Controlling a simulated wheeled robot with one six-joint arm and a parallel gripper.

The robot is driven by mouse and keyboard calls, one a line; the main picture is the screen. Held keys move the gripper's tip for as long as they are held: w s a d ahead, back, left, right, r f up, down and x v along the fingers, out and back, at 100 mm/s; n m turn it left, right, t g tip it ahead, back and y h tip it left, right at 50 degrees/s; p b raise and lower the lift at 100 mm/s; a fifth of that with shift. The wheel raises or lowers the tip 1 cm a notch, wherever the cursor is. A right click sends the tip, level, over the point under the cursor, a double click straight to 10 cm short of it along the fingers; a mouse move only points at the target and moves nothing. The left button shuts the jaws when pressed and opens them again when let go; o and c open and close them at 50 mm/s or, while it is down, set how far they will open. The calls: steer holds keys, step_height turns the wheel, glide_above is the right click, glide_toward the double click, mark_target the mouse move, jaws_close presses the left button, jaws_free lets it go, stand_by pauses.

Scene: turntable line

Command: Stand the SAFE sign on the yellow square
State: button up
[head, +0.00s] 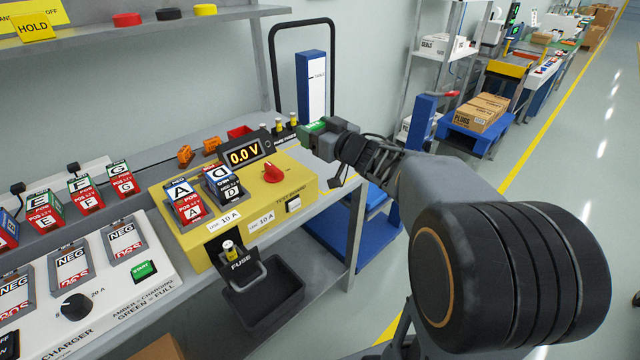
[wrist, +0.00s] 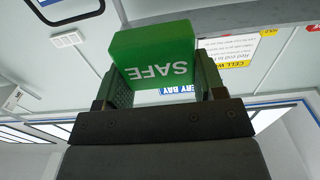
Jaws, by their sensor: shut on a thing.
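The SAFE sign is a green block with white lettering, upside down in the wrist view (wrist: 155,55). It also shows as a small green patch in the head view (head: 313,127), at the far right end of the bench. My gripper (head: 322,138) is shut on it, with one finger on each side in the wrist view (wrist: 162,85). The sign is raised above the bench. A yellow HOLD sign (head: 38,27) stands on the shelf at the upper left.
A yellow tester box (head: 195,250) with a 0.0 V display stands on the bench, holding batteries. A white charger (head: 105,290) is to its left. The shelf (head: 130,30) above holds red, black and yellow discs. A blue cart (head: 375,225) stands beyond the bench end.

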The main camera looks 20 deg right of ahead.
steer(key=w+d+f+b, duration=0.2)
steer(key=d+f+b, duration=0.1)
steer(key=f, duration=0.1)
steer(key=w+d+f+b, duration=0.3)
steer(key=f, duration=0.1)
steer(key=w+d+f+b, duration=0.2)
steer(key=d+f+b, duration=0.1)
steer(key=d+f, duration=0.1)
steer(key=shift+w+f, duration=0.15)
steer(key=shift+f, duration=0.2)
steer(key=shift+w+d+f+b, duration=0.15)
steer(key=shift+f+b, duration=0.35)
steer(key=shift+f, duration=0.5)
steer(key=shift+w+d+f+b, duration=0.15)
steer(key=shift+f+b, duration=0.35)
steer(key=shift+f, duration=0.45)
steer(key=shift+f, duration=0.1)
steer(key=o, duration=0.9)
